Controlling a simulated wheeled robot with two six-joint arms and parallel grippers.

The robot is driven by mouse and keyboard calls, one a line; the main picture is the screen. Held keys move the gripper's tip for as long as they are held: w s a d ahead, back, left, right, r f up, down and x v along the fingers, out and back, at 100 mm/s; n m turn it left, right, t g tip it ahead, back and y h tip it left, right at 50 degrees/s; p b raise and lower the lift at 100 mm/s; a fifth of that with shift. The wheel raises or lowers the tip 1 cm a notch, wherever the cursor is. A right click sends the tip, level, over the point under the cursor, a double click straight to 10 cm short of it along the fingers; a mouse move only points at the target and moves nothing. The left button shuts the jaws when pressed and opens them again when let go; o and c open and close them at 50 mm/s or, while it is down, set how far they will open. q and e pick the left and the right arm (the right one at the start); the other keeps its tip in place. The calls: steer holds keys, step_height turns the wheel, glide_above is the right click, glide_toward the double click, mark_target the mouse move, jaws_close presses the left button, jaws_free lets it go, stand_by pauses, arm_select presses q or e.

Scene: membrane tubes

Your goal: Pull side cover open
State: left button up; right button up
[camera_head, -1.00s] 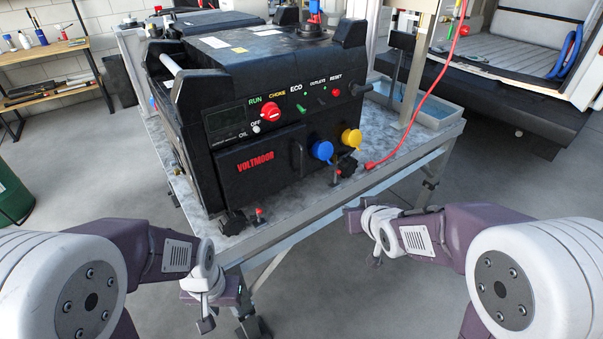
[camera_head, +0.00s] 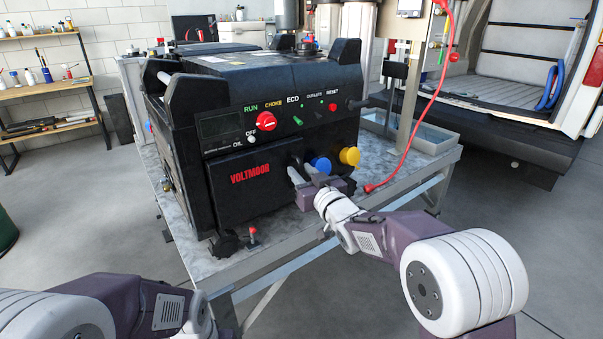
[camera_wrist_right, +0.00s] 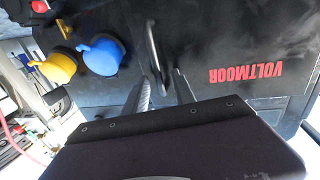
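The side cover (camera_head: 240,195) is the black front panel with red VOLTMOOR lettering on the generator; it looks closed against the body. Its dark handle (camera_wrist_right: 152,42) shows in the right wrist view as a thin curved bar beside the lettering; the fingers partly hide it in the head view. My right gripper (camera_head: 300,173) is at the handle end of the cover. In the right wrist view its fingers (camera_wrist_right: 162,76) are apart, with the handle's lower end between the tips; contact cannot be told. Only part of my left arm shows, and its gripper is out of the picture.
A blue cap (camera_head: 320,165) and a yellow cap (camera_head: 350,156) sit close to the right gripper. A red cable (camera_head: 412,150) hangs to the right. The generator stands on a metal-framed table (camera_head: 285,238). The floor in front is clear.

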steer(key=shift+w+a, duration=0.1)
steer(key=shift+w, duration=0.1)
jaws_close()
stand_by(1.3)
